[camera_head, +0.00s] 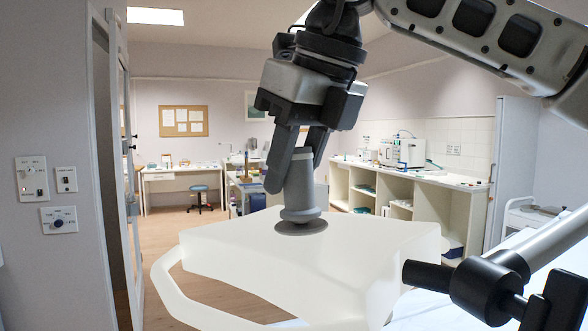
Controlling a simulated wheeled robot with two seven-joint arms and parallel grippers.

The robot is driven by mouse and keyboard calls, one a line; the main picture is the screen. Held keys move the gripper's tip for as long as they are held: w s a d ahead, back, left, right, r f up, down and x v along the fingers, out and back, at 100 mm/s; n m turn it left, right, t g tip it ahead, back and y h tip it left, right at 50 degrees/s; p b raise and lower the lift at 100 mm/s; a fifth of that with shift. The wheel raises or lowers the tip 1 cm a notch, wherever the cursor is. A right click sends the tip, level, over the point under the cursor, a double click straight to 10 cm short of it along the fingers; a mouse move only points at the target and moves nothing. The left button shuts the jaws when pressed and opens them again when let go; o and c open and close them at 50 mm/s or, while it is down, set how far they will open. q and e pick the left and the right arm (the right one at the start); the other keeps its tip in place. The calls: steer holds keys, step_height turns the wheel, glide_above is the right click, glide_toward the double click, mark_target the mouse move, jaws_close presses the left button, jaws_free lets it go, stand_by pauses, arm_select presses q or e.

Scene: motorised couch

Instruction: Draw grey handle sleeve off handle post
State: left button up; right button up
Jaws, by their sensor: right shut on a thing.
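The grey handle sleeve (299,192) stands upright on a round dark grey disc (301,228) on top of a white housing (225,248). The handle post is hidden, so I cannot tell how far the sleeve covers it. My right gripper (296,165) comes down from above and is shut on the upper part of the sleeve, one finger on its left side and the other behind it to the right. The sleeve's flared lower end appears to rest at the disc. My left gripper is not in view.
A white loop rail (175,290) runs along the housing's left side. A black joint with a grey arm (485,287) joins it at the right. A white counter (415,178), a desk (180,175) and a blue stool (198,192) stand farther back. Air around the sleeve is clear.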

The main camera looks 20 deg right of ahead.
steer(key=shift+a+r, duration=0.1)
steer(key=shift+r, duration=0.95)
steer(key=shift+w+r, duration=0.1)
steer(key=shift+r, duration=0.25)
steer(key=shift+w+a+r, duration=0.15)
steer(key=shift+r, duration=2.05)
steer(key=shift+r, duration=0.1)
step_height(320, 180, up, 7)
